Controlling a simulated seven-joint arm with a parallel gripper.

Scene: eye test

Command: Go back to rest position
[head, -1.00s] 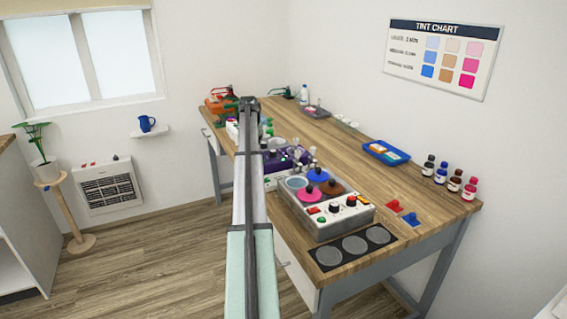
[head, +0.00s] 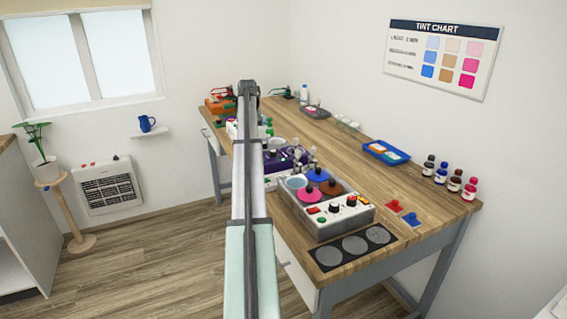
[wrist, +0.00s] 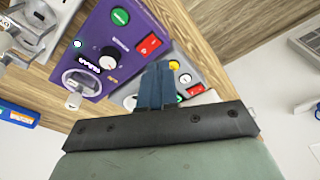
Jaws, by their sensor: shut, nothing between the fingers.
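My gripper (wrist: 158,72) shows in the wrist view as two blue fingers pressed together with nothing between them. It points toward a purple machine (wrist: 100,55) with a black knob, a green button and a red switch, and a grey unit (wrist: 183,68) with yellow, green and red controls. I cannot tell the height of the fingers above them. In the head view my arm stretches away over the near-left edge of the wooden workbench (head: 345,137), and the fingers are hidden behind its far end.
A grey heater box (head: 345,217) with coloured lids stands at the bench's near end. The purple machine (head: 270,160) is just right of my arm. A blue tray (head: 386,152) and several small bottles (head: 441,173) line the wall side. Open floor (head: 150,270) lies left of the bench.

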